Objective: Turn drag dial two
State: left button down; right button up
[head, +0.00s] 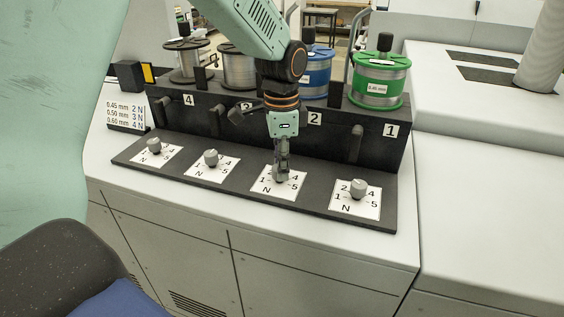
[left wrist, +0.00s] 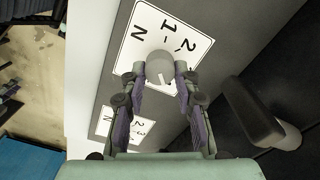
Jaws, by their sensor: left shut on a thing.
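Drag dial two is a round grey knob (left wrist: 159,63) on a white scale plate (head: 267,188) below the label 2 (head: 315,118). My left gripper (head: 281,176) points down onto this dial and hides most of the knob in the head view. In the left wrist view, its two fingertips (left wrist: 164,76) sit on either side of the knob, shut on it. The scale figures 1, 2 and N show beside the knob there. Where the dial's pointer stands cannot be told. My right gripper is not in view.
Dial one (head: 358,188) stands to the right, with two more grey dials (head: 211,158) (head: 154,146) to the left. Behind is the black spool rack (head: 382,152) with posts, a green spool (head: 379,81) and a blue spool (head: 316,72). A chart (head: 125,113) stands at left.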

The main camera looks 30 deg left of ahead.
pick_arm(q)
jog(key=shift+w+a+r+m, duration=0.1)
jog(key=shift+w+r+m, duration=0.15)
jog(key=shift+r+m, duration=0.05)
jog(key=c, duration=1.4)
grip_release()
jog(key=o, duration=0.4)
jog(key=shift+s+f, duration=0.15)
jog(key=shift+s, duration=0.15)
jog(key=shift+w, duration=0.1)
jog(key=shift+r, duration=6)
